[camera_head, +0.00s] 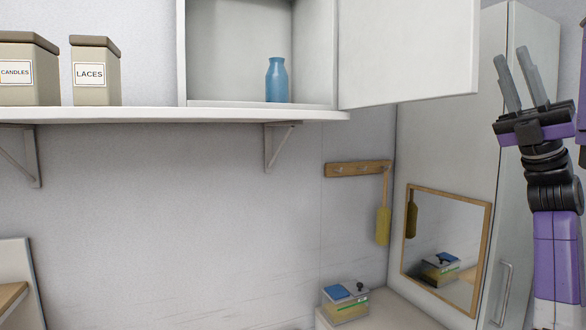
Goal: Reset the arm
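My gripper (518,80) is raised at the upper right, with its two grey fingers pointing up. The fingers are apart and nothing is between them. My arm runs down from it along the right edge of the view. A blue bottle (276,82) stands upright inside the open wall cabinet (232,40), well to the left of my gripper. My gripper touches nothing that I can see.
The cabinet's white door (408,50) stands open toward my gripper. A shelf (150,115) holds canisters labelled CANDLES (28,85) and LACES (96,88). A hook rail (350,168), a framed mirror (447,245) and a small box (345,305) are lower right. The wall below the shelf is clear.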

